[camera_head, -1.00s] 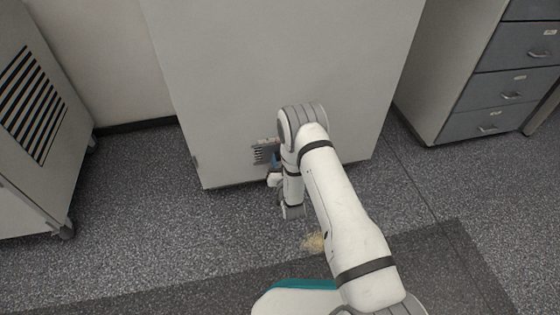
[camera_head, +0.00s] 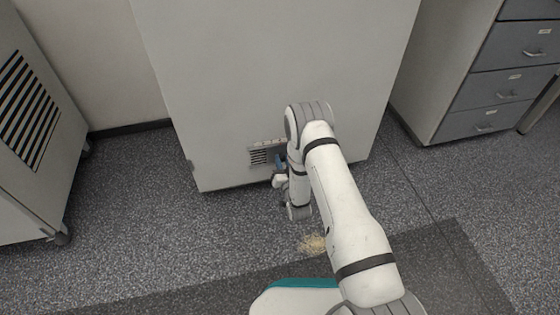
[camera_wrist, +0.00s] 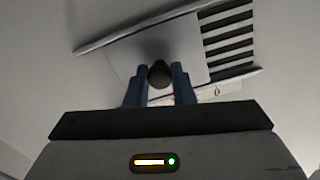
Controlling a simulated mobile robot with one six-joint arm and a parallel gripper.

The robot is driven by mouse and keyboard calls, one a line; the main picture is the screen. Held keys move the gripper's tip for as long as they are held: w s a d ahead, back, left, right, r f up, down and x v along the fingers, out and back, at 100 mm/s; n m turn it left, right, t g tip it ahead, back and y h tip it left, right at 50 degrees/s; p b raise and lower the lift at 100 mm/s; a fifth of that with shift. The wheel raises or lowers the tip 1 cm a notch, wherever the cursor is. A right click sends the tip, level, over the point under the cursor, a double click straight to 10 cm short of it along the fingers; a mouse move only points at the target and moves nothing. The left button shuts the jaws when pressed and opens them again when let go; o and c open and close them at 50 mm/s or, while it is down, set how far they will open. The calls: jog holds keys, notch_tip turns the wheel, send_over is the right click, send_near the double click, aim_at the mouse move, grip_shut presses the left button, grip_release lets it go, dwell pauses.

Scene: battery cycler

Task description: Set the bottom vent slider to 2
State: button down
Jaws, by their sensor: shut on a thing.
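The bottom vent (camera_head: 259,157) is a slotted grille low on the front of the pale cabinet. A strip of small marks (camera_head: 266,143) runs above it, too small to read. In the wrist view, my gripper's blue fingers (camera_wrist: 160,85) are shut on the dark round slider knob (camera_wrist: 160,73), one finger on each side. The knob stands on a plain light slider plate (camera_wrist: 190,58) between two rails. Dark slots (camera_wrist: 230,45) show open at the plate's right. In the head view, my gripper (camera_head: 279,161) is at the vent's right part and the knob is hidden.
The cabinet front (camera_head: 270,70) is flat and stands close to the floor. A louvred unit (camera_head: 30,130) on casters stands at the left, a drawer unit (camera_head: 500,80) at the right. A tan patch (camera_head: 312,244) lies on the floor near my arm.

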jog(key=c, duration=1.2)
grip_release()
jog(key=shift+c, duration=0.2)
jog(key=shift+s+d, duration=0.1)
jog(key=shift+s, duration=0.2)
jog(key=p+v, duration=0.3)
jog(key=v, duration=0.4)
jog(key=shift+s, duration=0.1)
